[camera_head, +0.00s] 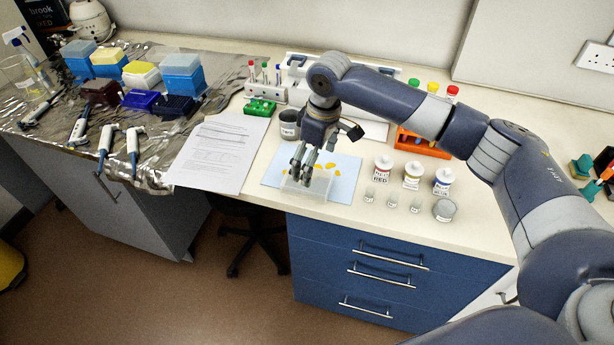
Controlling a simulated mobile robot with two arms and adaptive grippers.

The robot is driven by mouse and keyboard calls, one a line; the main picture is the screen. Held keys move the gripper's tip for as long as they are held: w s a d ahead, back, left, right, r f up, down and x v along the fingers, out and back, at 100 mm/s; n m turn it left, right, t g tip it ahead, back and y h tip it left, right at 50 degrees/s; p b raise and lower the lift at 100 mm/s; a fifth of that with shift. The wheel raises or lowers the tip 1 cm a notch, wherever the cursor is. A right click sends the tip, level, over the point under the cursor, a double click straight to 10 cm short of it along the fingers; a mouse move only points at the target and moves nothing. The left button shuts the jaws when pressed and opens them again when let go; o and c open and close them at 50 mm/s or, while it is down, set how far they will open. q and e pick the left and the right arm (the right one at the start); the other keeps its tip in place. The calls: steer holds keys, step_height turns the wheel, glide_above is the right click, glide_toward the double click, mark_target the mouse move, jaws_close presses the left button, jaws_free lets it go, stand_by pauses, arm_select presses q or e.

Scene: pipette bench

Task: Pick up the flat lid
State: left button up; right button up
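A clear, flat, box-like piece (312,190), which may be the flat lid, lies at the front edge of the light-blue mat (346,178) near the counter's front. My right gripper (299,177) points down directly over its left part. The fingertips show a small gap between them and overlap the clear piece in the picture. I cannot tell whether they touch or grip it. Part of the clear piece is hidden behind the fingers. My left gripper is not in view.
Orange-yellow pieces (333,168) lie on the mat. Labelled bottles (382,167) and small glass vials (392,200) stand to the right. A grey cup (289,126) is behind left, near a green rack (260,107). A paper sheet (217,152) lies left.

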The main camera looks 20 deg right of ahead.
steer(key=shift+f, duration=0.35)
steer(key=shift+w+a+f, duration=0.15)
steer(key=shift+w+f, duration=0.1)
steer(key=shift+f, duration=0.1)
steer(key=f, duration=0.1)
steer(key=f+p, duration=0.1)
steer(key=f, duration=0.1)
steer(key=w+f+p, duration=0.1)
steer(key=shift+a+f, duration=0.25)
steer(key=shift+a, duration=0.05)
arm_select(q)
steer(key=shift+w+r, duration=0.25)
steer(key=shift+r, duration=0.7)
arm_select(e)
steer(key=shift+s, duration=0.1)
steer(key=c, duration=0.9)
